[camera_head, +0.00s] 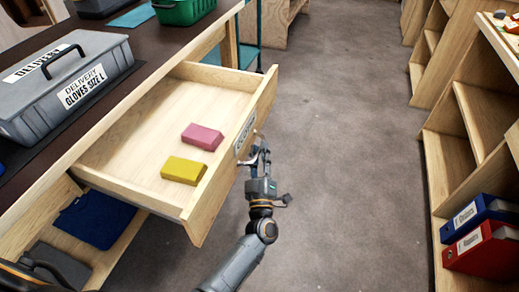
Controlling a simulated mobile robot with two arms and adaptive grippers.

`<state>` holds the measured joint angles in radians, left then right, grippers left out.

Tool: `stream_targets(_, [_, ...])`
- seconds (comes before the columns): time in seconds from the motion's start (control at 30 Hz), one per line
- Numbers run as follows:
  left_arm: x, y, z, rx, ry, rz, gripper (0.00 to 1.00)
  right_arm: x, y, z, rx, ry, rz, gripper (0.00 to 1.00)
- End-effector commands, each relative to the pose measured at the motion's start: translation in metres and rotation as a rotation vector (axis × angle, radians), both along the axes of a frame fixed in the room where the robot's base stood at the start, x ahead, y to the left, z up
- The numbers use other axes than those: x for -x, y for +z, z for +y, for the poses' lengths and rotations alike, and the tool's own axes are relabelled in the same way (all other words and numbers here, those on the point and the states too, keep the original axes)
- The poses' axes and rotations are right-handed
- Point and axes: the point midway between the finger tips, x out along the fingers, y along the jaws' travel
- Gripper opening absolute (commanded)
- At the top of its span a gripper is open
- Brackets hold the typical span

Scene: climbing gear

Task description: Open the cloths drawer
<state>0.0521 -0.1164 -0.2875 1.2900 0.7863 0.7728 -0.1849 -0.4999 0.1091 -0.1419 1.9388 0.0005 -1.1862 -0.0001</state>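The drawer (150,130) under the workbench is pulled well out, with its pale wood inside in view. A pink folded cloth (202,137) and a yellow one (184,170) lie in it. Its front (213,190) carries a small label, too slanted to read, and a metal handle (240,158).
A grey glove case (62,82) and a green crate (184,10) stand on the dark bench top. A dark blue folded item (95,218) lies on the shelf below. Wooden shelves with blue and red binders (486,250) line the right. The grey floor (345,150) between is clear.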

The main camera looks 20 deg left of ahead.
Motion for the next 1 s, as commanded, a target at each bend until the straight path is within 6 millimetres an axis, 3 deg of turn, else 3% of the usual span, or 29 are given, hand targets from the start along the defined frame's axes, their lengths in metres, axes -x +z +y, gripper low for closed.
stream_targets(0.3, [0.062,-0.021,-0.018,0.002,0.002,0.007,0.22,-0.001,0.0,0.001,-0.001,0.0,-0.003,0.4])
stream_targets(0.5, [0.09,-0.03,-0.026,0.001,0.001,0.005,0.22,-0.001,0.001,0.001,-0.001,0.0,-0.003,0.4])
stream_targets(0.7, [0.101,-0.033,-0.029,0.002,0.002,0.003,0.22,-0.001,0.001,0.001,-0.002,0.0,-0.004,0.4])
stream_targets(1.0, [0.101,-0.033,-0.029,0.002,0.002,0.003,0.22,-0.001,0.001,0.001,-0.002,0.0,-0.004,0.4])
